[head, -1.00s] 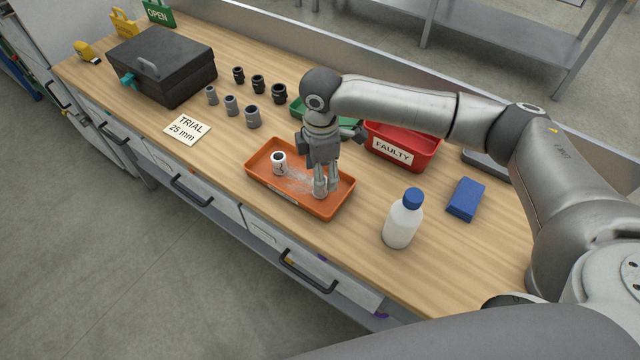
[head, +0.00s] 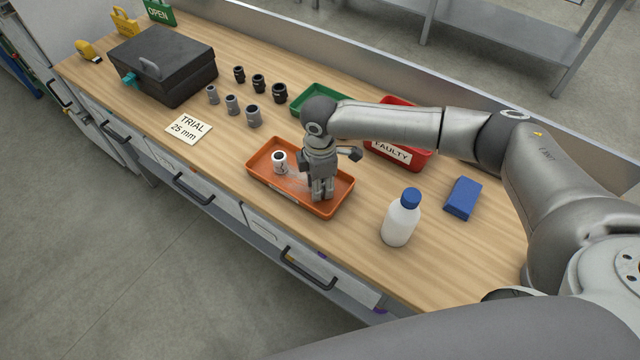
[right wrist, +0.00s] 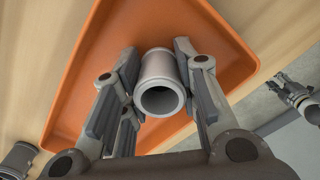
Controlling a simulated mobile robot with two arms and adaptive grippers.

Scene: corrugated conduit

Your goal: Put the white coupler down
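My right gripper (head: 322,197) is low over the right part of the orange tray (head: 338,207), fingers pointing down. In the right wrist view its fingers (right wrist: 158,62) close on both sides of a pale grey-white coupler (right wrist: 161,90), its open end facing the camera. I cannot tell whether this coupler touches the tray floor. Another white coupler (head: 280,162) with a dark mark stands in the left part of the tray. What looks like my left gripper (right wrist: 300,95) shows small at the right of the wrist view; its opening is unclear.
Several grey and black couplers (head: 253,116) stand behind the tray. A green tray (head: 310,99) and red FAULTY bin (head: 412,163) are behind the arm. A white bottle (head: 401,222) and blue block (head: 463,198) stand right.

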